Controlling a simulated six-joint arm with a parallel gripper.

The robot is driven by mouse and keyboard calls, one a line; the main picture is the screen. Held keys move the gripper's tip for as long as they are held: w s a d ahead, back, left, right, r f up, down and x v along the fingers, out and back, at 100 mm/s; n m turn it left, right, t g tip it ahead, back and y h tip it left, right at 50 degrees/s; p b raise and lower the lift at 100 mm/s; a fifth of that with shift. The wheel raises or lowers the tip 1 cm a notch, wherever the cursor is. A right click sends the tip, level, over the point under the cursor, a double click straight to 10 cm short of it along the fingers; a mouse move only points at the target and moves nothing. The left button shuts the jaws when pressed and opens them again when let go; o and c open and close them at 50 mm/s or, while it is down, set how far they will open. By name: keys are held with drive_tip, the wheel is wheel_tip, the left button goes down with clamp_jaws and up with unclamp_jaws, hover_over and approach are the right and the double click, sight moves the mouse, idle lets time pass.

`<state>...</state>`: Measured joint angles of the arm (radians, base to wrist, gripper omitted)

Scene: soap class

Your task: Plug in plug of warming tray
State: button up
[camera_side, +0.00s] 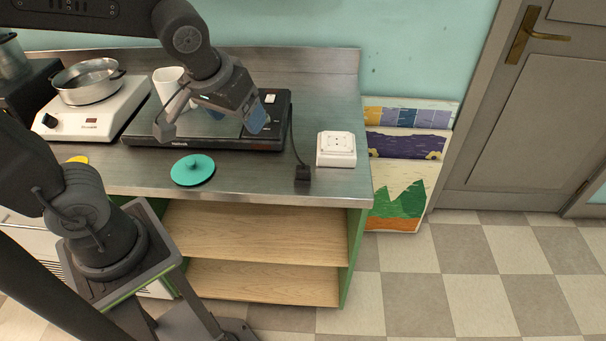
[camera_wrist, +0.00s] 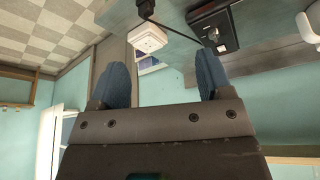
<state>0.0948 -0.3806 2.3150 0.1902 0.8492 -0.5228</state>
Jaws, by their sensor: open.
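The warming tray (camera_side: 270,125) is a flat black appliance on the steel counter, and its edge shows in the wrist view (camera_wrist: 222,32). Its dark cord runs from the right end to a black plug (camera_side: 303,173) near the counter's front edge. The plug also shows at the top of the wrist view (camera_wrist: 146,8). A white square socket box (camera_side: 336,150) stands on the counter right of the cord, apart from the plug; it shows in the wrist view (camera_wrist: 148,37). My gripper (camera_side: 214,120) is open and empty above the warming tray, its blue fingers (camera_wrist: 162,82) spread apart.
A teal lid (camera_side: 193,169) lies in front of the tray. A white hot plate (camera_side: 91,112) with a metal pot (camera_side: 88,80) is at the left. The counter (camera_side: 250,172) is bare between lid and plug.

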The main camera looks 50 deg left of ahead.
sight(303, 168)
drive_tip(key=w+d+f+n+g+y, duration=0.1)
drive_tip(key=w+d+f+n+y, duration=0.1)
drive_tip(key=w+f+n, duration=0.3)
drive_tip(key=w+d+f, duration=0.1)
drive_tip(key=w+f, duration=0.3)
drive_tip(key=w, duration=0.1)
drive_tip(key=shift+w+f, duration=0.2)
drive_tip(key=shift+f, duration=0.05)
drive_tip(key=shift+f, duration=0.1)
drive_tip(key=x, duration=0.8)
drive_tip(key=shift+f, duration=0.2)
drive_tip(key=shift+d+x, duration=0.15)
drive_tip(key=shift+x, duration=1.2)
drive_tip(key=shift+d+x, duration=0.15)
drive_tip(key=shift+x, duration=1.15)
drive_tip(key=shift+w, duration=0.2)
